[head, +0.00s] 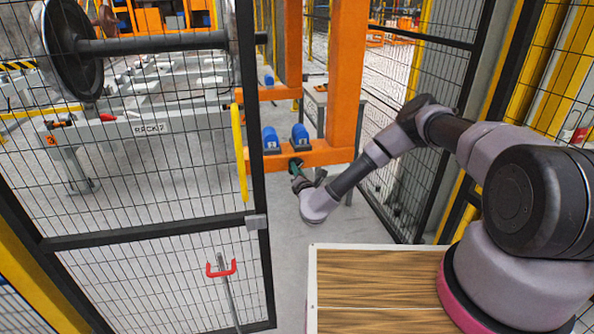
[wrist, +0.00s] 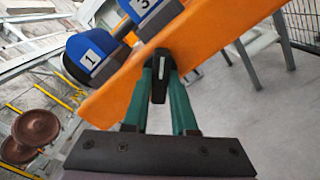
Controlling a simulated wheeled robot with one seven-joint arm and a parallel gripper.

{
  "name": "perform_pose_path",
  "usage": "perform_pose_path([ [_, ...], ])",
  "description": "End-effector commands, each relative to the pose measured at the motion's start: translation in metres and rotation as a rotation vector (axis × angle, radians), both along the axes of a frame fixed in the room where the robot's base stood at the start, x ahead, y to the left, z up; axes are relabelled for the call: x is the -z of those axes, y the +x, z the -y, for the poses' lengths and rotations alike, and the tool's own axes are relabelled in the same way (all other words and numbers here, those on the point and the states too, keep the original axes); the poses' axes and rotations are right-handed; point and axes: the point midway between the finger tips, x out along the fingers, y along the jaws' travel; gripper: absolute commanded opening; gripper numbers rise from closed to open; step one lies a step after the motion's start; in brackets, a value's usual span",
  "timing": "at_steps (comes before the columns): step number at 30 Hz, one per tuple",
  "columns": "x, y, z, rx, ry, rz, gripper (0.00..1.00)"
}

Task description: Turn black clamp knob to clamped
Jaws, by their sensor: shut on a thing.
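The black clamp knob (wrist: 160,76) sits on the side of the orange beam (wrist: 125,90), and a light mark shows on it. My gripper (wrist: 161,72) has green fingers, which are closed on the knob from both sides in the wrist view. In the head view my gripper (head: 295,165) reaches the near face of the orange gantry beam (head: 325,154), and the knob is too small to make out there. Blue rollers numbered 1 (wrist: 90,55) and 3 (wrist: 140,8) stand on the beam just above the knob.
A black mesh gate (head: 262,180) with a yellow handle (head: 239,150) stands left of my arm. An orange post (head: 345,80) rises behind the beam. A wheelset (head: 75,50) rests on the rack at left. A wood-topped surface (head: 375,285) lies in front.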

Motion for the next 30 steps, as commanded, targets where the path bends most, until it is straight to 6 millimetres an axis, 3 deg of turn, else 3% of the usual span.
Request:
perform_pose_path([
  [10, 0.001, -0.001, 0.000, 0.001, 0.002, -0.003, 0.00],
  [11, 0.001, -0.001, 0.000, 0.001, 0.002, -0.003, 0.33],
  [12, 0.001, -0.001, 0.000, 0.001, 0.002, -0.003, 0.48],
  [13, 0.001, -0.001, 0.000, 0.001, 0.002, -0.003, 0.55],
  [23, 0.000, -0.002, 0.001, 0.001, 0.002, -0.001, 0.55],
  [30, 0.000, -0.033, 0.009, -0.003, 0.002, -0.004, 0.55],
])
